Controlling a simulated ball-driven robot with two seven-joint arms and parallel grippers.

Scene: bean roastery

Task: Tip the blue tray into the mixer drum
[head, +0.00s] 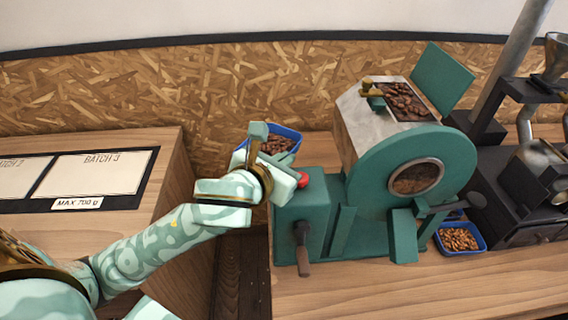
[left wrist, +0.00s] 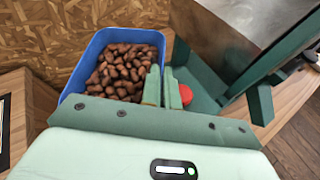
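A blue tray (head: 293,135) full of brown beans shows behind my left gripper (head: 262,150) in the head view. In the left wrist view the tray (left wrist: 78,62) looks level, with the beans inside. My left gripper (left wrist: 161,86) has its two fingers close together on the tray's right wall, one on each side. The mixer drum (head: 350,125) is the metal body of a green machine right of the tray. Its top hatch is open, with brown beans showing inside. The tray is left of the drum, apart from it. My right gripper is not in view.
A green lid (head: 443,77) stands raised behind the hatch. A red button (head: 302,180) is beside my left gripper. A second blue tray (head: 484,243) with lighter beans sits right of the machine. A bench (head: 170,165) with a batch board (head: 90,196) is at left, across a gap.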

